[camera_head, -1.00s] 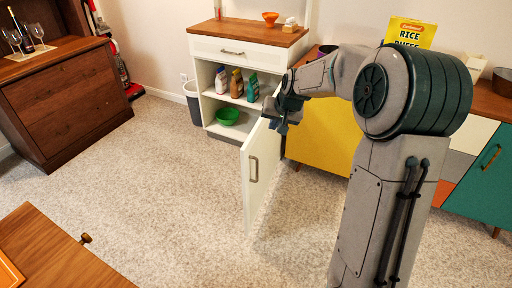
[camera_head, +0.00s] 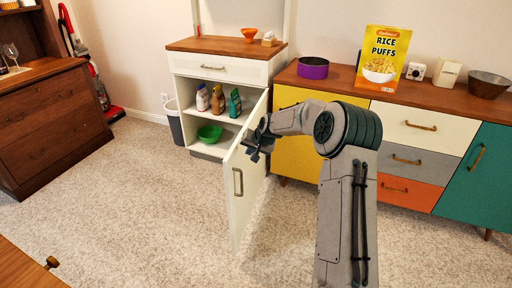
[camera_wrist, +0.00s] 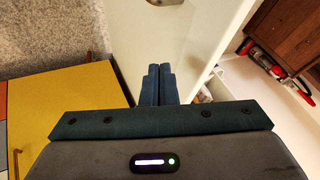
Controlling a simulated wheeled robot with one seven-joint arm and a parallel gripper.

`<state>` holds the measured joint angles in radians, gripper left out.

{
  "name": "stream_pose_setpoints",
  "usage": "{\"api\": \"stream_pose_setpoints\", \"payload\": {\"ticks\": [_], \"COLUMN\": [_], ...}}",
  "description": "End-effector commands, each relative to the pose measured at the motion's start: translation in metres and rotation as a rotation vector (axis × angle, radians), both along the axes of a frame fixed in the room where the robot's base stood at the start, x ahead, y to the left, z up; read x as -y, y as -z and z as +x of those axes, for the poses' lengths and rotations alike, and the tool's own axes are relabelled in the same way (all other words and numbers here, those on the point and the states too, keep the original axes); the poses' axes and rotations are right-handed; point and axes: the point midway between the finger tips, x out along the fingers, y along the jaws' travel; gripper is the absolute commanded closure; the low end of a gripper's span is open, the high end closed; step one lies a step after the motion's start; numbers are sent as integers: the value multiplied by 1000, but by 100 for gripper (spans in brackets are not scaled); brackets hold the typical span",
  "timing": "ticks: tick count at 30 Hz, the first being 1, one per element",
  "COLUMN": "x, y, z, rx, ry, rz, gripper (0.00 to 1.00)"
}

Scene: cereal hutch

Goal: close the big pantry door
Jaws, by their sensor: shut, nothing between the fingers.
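The big pantry door (camera_head: 246,188) is white with a metal handle (camera_head: 238,182). It stands open, swung out from the right side of the white hutch (camera_head: 222,72). Inside the hutch are shelves with several bottles and a green bowl (camera_head: 210,133). My gripper (camera_head: 254,148) is at the upper part of the door, on its right-hand side. In the wrist view the shut fingers (camera_wrist: 158,84) point at the door's white face (camera_wrist: 165,45), with the handle at the top edge. I cannot tell whether the fingertips touch the door.
A multicoloured sideboard (camera_head: 442,95) stands right of the hutch, its yellow door (camera_head: 291,155) close behind my arm. A grey bin (camera_head: 174,124) stands left of the hutch. The carpet (camera_head: 130,200) in front is clear. A wooden table (camera_head: 22,268) is at the lower left.

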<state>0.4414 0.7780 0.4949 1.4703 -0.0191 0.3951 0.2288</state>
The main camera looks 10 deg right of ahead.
Motion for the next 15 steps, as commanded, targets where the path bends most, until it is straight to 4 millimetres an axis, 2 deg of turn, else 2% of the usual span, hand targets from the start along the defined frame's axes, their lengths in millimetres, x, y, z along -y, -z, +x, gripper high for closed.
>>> {"api": "stream_pose_setpoints", "payload": {"ticks": [1,6,15], "x": [-11,-26,-32], "y": [-3,-3,-4], "z": [5,13,16], "rx": [5,4,3], "ry": [-7,-3,-2], "rz": [-2,-1,-1], "gripper": [100,100,100]}}
